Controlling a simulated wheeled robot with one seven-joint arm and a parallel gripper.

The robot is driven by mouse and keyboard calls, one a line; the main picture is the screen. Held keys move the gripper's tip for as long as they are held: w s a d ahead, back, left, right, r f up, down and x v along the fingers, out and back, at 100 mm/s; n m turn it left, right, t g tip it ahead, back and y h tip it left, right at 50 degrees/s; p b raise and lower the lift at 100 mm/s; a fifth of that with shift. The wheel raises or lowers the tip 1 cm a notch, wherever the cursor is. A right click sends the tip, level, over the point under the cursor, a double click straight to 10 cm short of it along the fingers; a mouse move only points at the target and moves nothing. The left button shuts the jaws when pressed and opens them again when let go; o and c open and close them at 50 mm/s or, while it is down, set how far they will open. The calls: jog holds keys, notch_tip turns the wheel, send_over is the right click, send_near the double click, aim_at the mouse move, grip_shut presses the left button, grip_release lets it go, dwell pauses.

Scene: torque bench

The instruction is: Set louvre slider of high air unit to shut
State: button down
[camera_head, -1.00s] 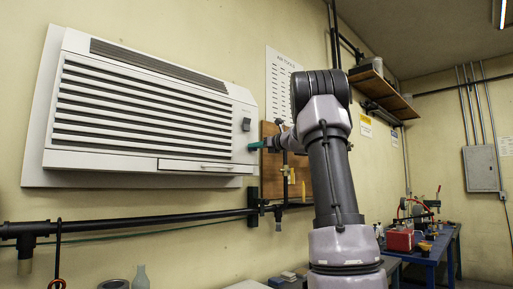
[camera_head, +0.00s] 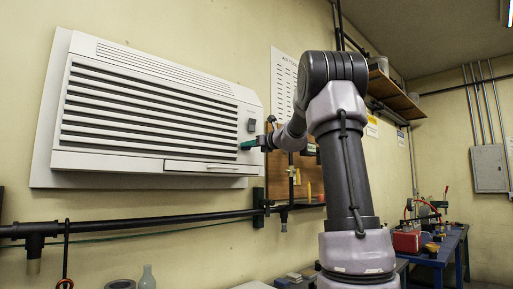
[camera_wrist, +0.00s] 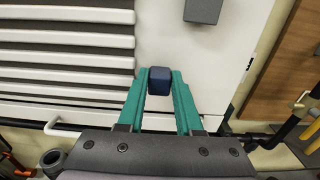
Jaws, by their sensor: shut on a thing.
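The high air unit (camera_head: 212,148) is a white wall box with dark gaps between its front slats. The strip of fine louvres (camera_head: 165,66) along its top looks pale, with thin lines. My gripper (camera_head: 247,144) is at the unit's lower right front; its green fingers also show in the wrist view (camera_wrist: 160,88). They are shut on a small dark blue knob (camera_wrist: 160,80), apparently the louvre slider, just right of the slats. The fingers hide the knob in the head view. A grey block (camera_head: 251,125) sits above it on the unit's face.
A white handle bar (camera_head: 205,167) runs along the unit's lower edge. A brown tool board (camera_head: 279,174) hangs close on the right. A dark pipe (camera_head: 140,224) runs below the unit. A blue bench (camera_head: 437,260) stands far right.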

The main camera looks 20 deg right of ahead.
jog(key=shift+a+f, duration=0.1)
jog(key=shift+a, duration=0.05)
jog(key=c, duration=0.6)
grip_release()
jog(key=shift+a, duration=0.1)
jog(key=shift+o, duration=0.2)
jog(key=shift+s, duration=0.1)
jog(key=v, duration=1)
jog(key=shift+s+d, duration=0.25)
jog(key=shift+s, duration=0.1)
